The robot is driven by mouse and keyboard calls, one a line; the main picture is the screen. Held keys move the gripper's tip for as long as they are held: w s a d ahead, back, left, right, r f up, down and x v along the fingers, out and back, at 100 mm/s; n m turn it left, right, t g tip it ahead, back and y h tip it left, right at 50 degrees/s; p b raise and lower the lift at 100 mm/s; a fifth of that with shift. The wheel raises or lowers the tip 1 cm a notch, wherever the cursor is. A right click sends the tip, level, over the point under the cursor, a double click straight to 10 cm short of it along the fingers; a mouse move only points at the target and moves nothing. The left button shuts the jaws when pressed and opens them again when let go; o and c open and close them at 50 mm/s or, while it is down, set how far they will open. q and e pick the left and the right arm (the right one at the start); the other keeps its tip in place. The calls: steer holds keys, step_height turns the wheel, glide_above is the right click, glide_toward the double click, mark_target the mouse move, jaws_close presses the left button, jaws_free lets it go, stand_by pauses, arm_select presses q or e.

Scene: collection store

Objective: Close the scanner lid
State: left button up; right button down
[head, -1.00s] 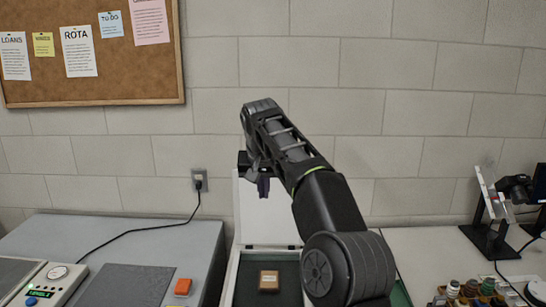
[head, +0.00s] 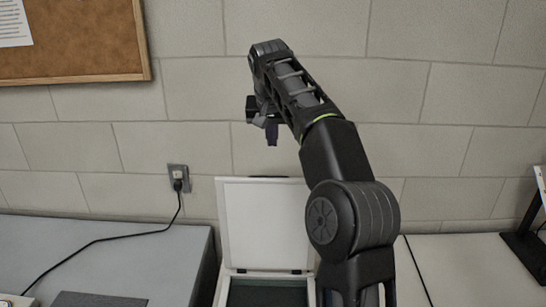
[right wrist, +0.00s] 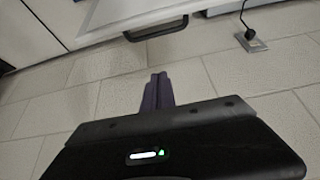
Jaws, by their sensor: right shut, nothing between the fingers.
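The scanner's white lid (head: 262,225) stands open, roughly upright, at the back of the scanner. The scanner's dark bed (head: 265,293) shows only in part at the bottom edge of the head view. A thin dark handle lies along the lid's top edge; it shows better in the right wrist view (right wrist: 157,33), with part of the white lid. My right gripper (head: 272,138) is shut and empty, pointing down, above the lid's top edge in the head view. Its dark purple fingers (right wrist: 157,92) appear apart from the handle. My left gripper is not in view.
A grey surface (head: 120,250) lies left of the scanner, with a cable running to a wall socket (head: 178,178). A pale worktop (head: 465,265) at the right is mostly clear, with a dark stand (head: 525,248) at its far edge. A block wall stands behind.

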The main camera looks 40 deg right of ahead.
step_height(320, 180, down, 9)
steer(key=shift+w+d+f, duration=0.15)
steer(key=shift+w, duration=0.05)
stand_by(1.0)
stand_by(0.3)
